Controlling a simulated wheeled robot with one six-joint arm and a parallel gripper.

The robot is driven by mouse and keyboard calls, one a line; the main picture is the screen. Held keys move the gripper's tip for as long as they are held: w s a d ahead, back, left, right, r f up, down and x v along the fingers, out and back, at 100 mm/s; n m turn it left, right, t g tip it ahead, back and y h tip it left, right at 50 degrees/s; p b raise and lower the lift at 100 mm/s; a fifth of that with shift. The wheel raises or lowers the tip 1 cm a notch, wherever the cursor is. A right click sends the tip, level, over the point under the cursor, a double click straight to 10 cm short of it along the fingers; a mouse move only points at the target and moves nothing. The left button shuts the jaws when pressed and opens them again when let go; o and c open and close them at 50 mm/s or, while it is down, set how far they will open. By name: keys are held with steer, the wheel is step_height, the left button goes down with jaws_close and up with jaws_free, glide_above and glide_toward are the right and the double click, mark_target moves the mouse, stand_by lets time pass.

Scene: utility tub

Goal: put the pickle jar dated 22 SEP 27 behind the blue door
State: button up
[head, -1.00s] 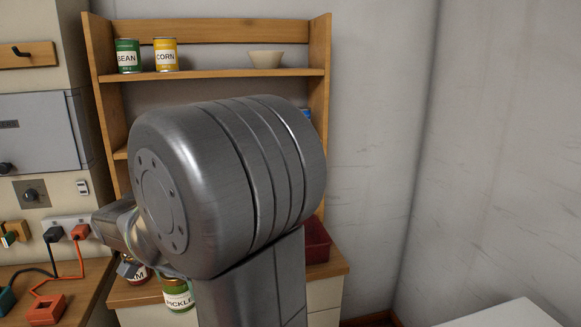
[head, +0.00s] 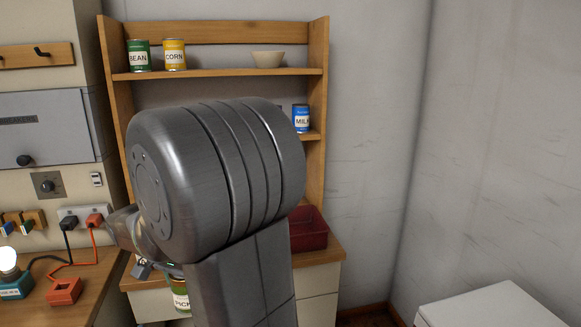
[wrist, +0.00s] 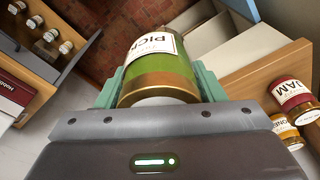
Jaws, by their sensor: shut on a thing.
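My gripper (wrist: 157,88) is shut on a green pickle jar (wrist: 165,66), with a pale green finger on each side of it. The jar's white label shows part of the word PICKLE; no date can be read. In the head view the jar (head: 181,297) shows low beside my arm, in front of the wooden shelf unit's base, and my arm hides part of it. Most of my gripper is hidden there.
A shelf unit (head: 215,74) holds a bean can (head: 139,56), a corn can (head: 174,55), a bowl (head: 268,59) and a milk can (head: 300,118). A red bin (head: 308,230) stands on its counter. The wrist view shows a jam jar (wrist: 290,94) and an open drawer with several small jars.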

steer(key=w+d+f+n+p, duration=0.1)
steer(key=w+d+f, duration=0.5)
steer(key=d+f, duration=0.5)
steer(key=w+d+f+n+p, duration=0.1)
steer(key=w+d+f+n, duration=0.1)
steer(key=w+d+f, duration=0.4)
steer(key=d+f, duration=0.5)
steer(key=shift+w+d+f+n, duration=0.3)
steer(key=shift+w+d+f, duration=0.05)
steer(key=shift+a, duration=0.1)
